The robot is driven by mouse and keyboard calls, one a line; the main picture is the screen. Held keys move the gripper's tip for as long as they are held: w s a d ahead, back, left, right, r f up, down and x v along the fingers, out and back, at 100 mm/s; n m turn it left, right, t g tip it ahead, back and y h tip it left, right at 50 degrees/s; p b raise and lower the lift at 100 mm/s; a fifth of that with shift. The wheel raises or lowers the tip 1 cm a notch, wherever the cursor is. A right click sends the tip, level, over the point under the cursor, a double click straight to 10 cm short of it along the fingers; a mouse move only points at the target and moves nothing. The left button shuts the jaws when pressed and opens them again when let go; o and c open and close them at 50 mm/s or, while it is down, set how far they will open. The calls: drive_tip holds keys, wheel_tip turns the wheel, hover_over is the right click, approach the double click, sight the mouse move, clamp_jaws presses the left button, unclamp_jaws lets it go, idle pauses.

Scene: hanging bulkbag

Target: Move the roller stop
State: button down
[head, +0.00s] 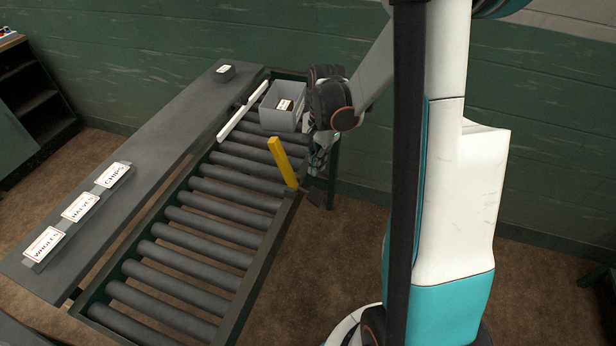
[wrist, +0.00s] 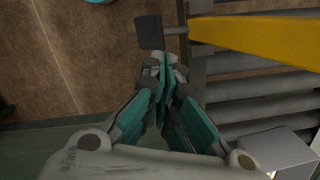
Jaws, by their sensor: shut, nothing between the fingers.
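The roller stop is a yellow bar (head: 282,161) at the right rail of the conveyor, slanting up and left over the rollers. A dark square pad (head: 313,196) sits on its short stem, outside the rail. In the wrist view the yellow bar (wrist: 265,36) crosses the upper right and the dark pad (wrist: 149,32) is at the top middle. My gripper (wrist: 164,66) is shut and empty, its fingertips just below the pad and stem in that view. I cannot tell whether they touch. In the head view my gripper (head: 318,166) is partly hidden behind my arm.
A grey bin (head: 283,108) with a label stands on the far rollers beside a white guide bar (head: 243,111). A green wall runs behind.

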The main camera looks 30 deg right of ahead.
wheel_tip(320, 180, up, 10)
drive_tip(key=shift+w+d, duration=0.15)
drive_tip(key=shift+d, duration=0.3)
idle(0.4)
drive_tip(key=a+r+n+t, duration=0.4)
drive_tip(key=a+r+n, duration=0.25)
drive_tip(key=a, duration=0.45)
drive_tip(key=a+r+n+t, duration=0.3)
drive_tip(key=a+r+n, duration=0.3)
drive_tip(key=a, duration=0.5)
drive_tip(key=s+d+f+n, duration=0.1)
drive_tip(key=s+d+f, duration=0.1)
drive_tip(key=s, duration=0.5)
drive_tip(key=s+d+f+n+h, duration=0.1)
drive_tip(key=s+d+f, duration=0.1)
drive_tip(key=s, duration=0.5)
drive_tip(key=shift+d+f+t, duration=0.25)
drive_tip(key=shift+t, duration=0.05)
